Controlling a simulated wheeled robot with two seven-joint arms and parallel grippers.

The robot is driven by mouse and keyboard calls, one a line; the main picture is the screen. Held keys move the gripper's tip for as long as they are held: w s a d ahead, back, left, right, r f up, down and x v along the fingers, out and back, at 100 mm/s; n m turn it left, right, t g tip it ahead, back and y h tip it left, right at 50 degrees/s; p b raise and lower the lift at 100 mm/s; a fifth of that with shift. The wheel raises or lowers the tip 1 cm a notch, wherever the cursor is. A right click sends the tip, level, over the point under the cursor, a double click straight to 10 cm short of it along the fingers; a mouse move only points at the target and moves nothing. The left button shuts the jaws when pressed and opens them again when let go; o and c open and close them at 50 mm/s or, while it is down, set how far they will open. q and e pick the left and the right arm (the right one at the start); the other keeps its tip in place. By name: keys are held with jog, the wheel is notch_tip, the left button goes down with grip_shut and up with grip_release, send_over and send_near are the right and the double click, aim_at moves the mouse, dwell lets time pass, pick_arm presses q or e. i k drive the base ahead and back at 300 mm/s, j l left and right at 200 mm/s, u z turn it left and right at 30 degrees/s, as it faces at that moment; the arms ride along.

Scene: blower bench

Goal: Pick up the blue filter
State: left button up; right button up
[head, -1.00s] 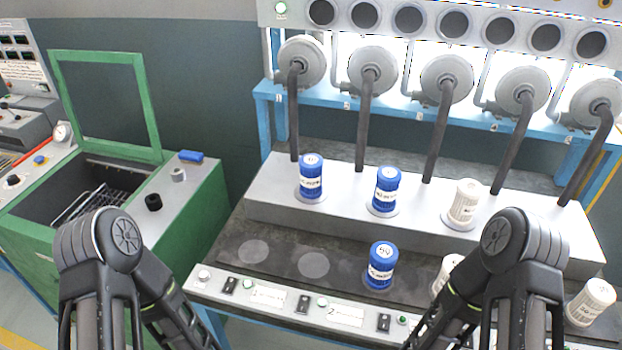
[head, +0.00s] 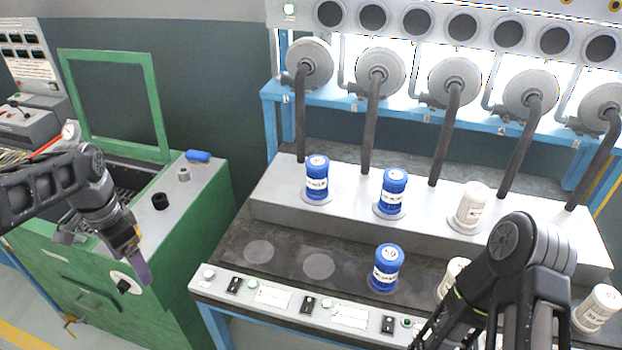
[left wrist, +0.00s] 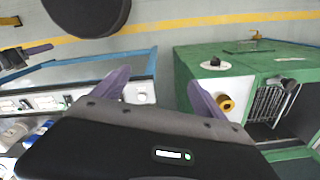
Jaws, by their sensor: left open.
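Three blue filters with white labels show in the head view. One blue filter (head: 317,178) and another blue filter (head: 391,192) stand upright on the raised grey step. A third blue filter (head: 387,268) stands upright on the lower dark shelf. My left gripper (head: 143,270) is in front of the green machine, left of the bench and apart from all filters. In the left wrist view its purple fingers (left wrist: 158,88) are spread with nothing between them.
White filters stand on the step (head: 471,205) and on the shelf (head: 453,277). Another white filter (head: 596,308) is at the right. The shelf's left part is clear.

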aim_at(317, 166)
jog(key=i+j+z, duration=0.2)
jog(key=z, duration=0.25)
jog(key=i+j+z, duration=0.15)
jog(key=z, duration=0.3)
jog(key=j+z, duration=0.5)
jog(key=i+j+z, duration=0.1)
jog(key=j+z, duration=0.2)
jog(key=z, duration=0.15)
